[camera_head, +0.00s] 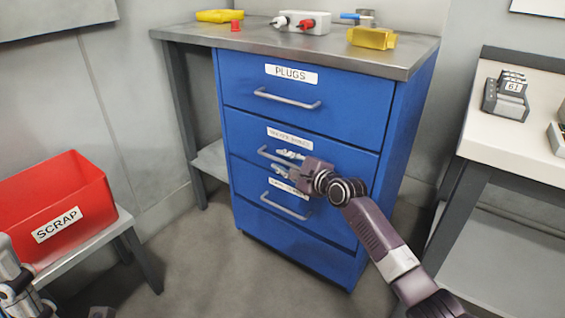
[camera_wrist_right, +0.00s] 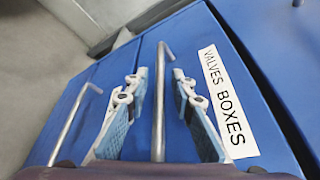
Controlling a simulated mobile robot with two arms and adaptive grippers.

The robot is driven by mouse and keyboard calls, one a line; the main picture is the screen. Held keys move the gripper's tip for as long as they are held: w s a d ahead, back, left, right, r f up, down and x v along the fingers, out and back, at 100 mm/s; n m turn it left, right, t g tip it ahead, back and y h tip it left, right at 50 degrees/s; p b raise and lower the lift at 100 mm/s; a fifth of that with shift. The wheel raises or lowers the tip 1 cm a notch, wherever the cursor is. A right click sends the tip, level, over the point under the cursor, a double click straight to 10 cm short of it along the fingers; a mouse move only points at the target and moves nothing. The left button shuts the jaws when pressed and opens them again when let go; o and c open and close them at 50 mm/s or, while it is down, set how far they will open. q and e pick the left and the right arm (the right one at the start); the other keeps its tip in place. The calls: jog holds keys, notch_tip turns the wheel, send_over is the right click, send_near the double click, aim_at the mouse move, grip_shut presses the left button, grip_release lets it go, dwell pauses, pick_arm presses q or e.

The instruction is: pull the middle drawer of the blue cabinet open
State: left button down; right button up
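The blue cabinet (camera_head: 232,160) stands in the middle of the head view with its drawers shut. My right gripper (camera_head: 286,162) is at this handle. In the right wrist view the gripper (camera_wrist_right: 160,85) is open, with one pale blue finger on each side of the middle handle (camera_wrist_right: 160,120); I see gaps on both sides. The label (camera_wrist_right: 229,105) beside it reads VALVES BOXES. Grey parts of my left arm show at the lower left of the head view; the left fingers cannot be made out.
The top drawer is labelled PLUGS (camera_head: 291,74). The lower drawer's handle (camera_head: 286,207) sits just below my right gripper. A red SCRAP bin (camera_head: 85,190) stands on a bench at left. A white-topped table (camera_head: 490,135) is at right. The floor before the cabinet is clear.

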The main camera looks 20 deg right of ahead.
grip_shut()
jog(key=shift+a, duration=0.1)
